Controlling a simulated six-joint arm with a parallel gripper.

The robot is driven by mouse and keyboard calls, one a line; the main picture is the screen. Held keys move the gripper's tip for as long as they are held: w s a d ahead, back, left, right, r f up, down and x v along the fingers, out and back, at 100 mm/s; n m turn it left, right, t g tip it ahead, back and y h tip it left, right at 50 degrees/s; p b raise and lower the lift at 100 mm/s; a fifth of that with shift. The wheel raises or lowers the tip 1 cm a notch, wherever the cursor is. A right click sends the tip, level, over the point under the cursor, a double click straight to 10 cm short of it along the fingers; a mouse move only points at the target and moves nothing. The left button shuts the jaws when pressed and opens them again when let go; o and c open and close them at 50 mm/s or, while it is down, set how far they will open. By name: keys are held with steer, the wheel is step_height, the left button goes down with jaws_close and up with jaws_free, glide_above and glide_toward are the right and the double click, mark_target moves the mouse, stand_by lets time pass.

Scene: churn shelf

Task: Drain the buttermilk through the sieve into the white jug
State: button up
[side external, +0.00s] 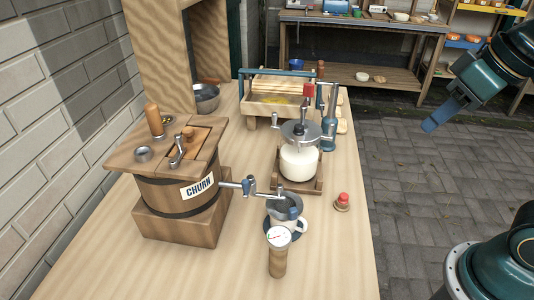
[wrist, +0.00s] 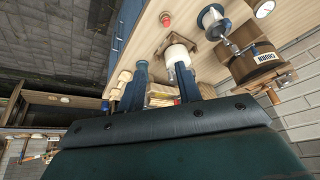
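The wooden churn (side external: 180,193), labelled CHURN, stands on a block at the left of the bench. A metal tap (side external: 248,186) sticks out from its right side. Below the tap's end is a grey metal bowl-like vessel (side external: 286,207), perhaps the sieve, above a blue-and-white base (side external: 296,225). I cannot tell whether that base is the white jug. The group also shows at the top of the wrist view (wrist: 210,17). My gripper (side external: 430,124) is high over the paving right of the bench, away from everything. Its two blue fingers (wrist: 163,66) are apart and empty.
A cranked glass jar (side external: 299,162) of white liquid stands behind the vessel. A dial-topped wooden cylinder (side external: 278,258) stands in front, a red-knobbed piece (side external: 342,202) to the right. The bench's front is clear.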

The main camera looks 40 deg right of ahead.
steer(key=w+a+r+g, duration=0.1)
steer(key=w+a+r, duration=0.3)
steer(key=w+a, duration=0.15)
steer(key=g, duration=0.4)
glide_above(245, 181)
step_height(245, 181, down, 2)
steer(key=shift+f, duration=0.2)
step_height(245, 181, down, 14)
steer(key=shift+r, duration=0.1)
jaws_close()
